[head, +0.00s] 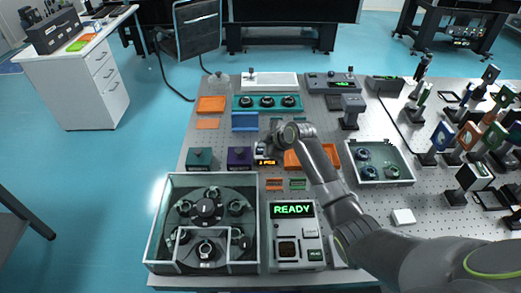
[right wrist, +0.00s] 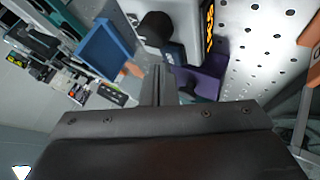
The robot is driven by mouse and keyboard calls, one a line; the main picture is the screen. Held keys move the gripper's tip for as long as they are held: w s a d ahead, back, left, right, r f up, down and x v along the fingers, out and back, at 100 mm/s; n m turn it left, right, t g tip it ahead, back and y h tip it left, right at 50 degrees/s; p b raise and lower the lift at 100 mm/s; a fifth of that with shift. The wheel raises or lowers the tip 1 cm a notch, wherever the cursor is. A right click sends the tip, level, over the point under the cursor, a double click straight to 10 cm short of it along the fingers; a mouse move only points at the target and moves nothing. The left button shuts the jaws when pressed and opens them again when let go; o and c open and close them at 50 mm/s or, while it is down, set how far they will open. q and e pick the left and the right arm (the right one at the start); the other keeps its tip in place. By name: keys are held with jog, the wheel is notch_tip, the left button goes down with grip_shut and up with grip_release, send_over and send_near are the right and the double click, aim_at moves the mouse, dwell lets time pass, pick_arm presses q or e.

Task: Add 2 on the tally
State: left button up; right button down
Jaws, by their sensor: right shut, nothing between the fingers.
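A small device with a lit orange display, which looks like the tally (head: 265,161), stands on the optical table just right of the purple box. Its display reads something like "1 P05", too small to be sure. My right gripper (head: 264,148) is directly behind and above it, partly hiding it. In the right wrist view the shut, empty fingers (right wrist: 159,84) point toward a dark round knob or button (right wrist: 156,28) beside the orange display (right wrist: 208,28). Whether they touch it I cannot tell. My left gripper is out of view.
The purple box (head: 239,158) and a green box (head: 200,158) stand close at left. An orange tray (head: 303,158) is under my right arm. A glass-walled carousel case (head: 155,225) and a device reading "READY" (head: 292,235) are in front. Optics mounts crowd the right.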

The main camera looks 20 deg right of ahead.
jog(key=shift+f+b, duration=0.3)
jog(key=shift+f, duration=0.15)
dwell(0.4)
jog(key=shift+r, duration=0.1)
jog(key=shift+r+p, duration=0.75)
jog(key=shift+p, duration=0.1)
notch_tip(320, 180, up, 5)
jog(key=p, duration=0.4)
jog(key=shift+r+p, duration=0.1)
jog(key=shift+p, duration=0.2)
dwell(0.5)
